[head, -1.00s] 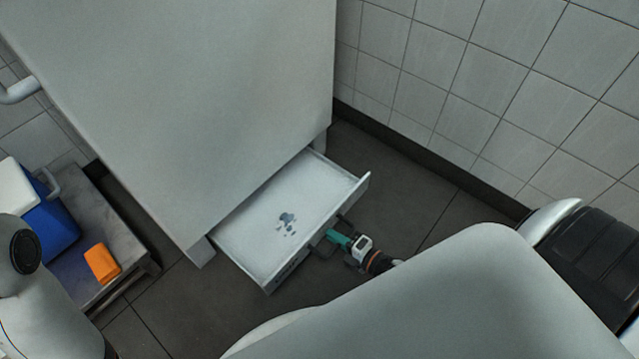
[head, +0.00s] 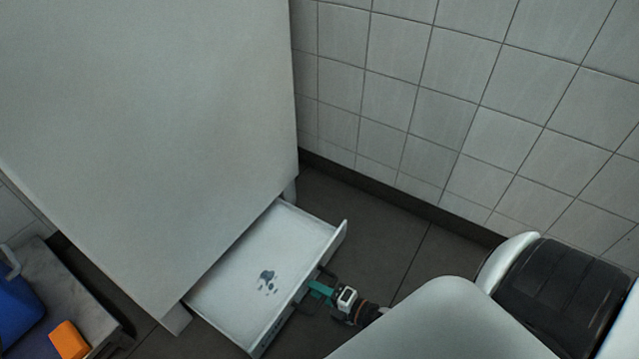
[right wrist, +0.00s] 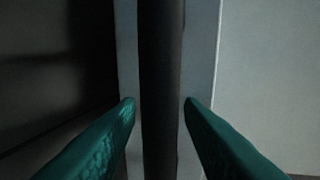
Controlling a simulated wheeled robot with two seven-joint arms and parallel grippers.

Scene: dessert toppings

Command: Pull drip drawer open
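The drip drawer (head: 228,300) is a shallow white drawer at the foot of a large pale cabinet (head: 150,120). It is pulled out and shows its inside, with a small patch of dark blue-grey spots on its bottom. Its dark bar handle (right wrist: 161,60) stands upright in the right wrist view, in front of the grey drawer front. My right gripper (head: 315,288) is at the drawer front. Its teal fingers (right wrist: 160,108) lie on both sides of the handle, close against it. My left gripper is not in view.
A low grey stand (head: 45,270) at the left holds a blue container (head: 15,305) and an orange block (head: 68,340). A tiled wall (head: 460,110) rises at the right. Dark floor (head: 365,225) lies clear between the drawer and the wall.

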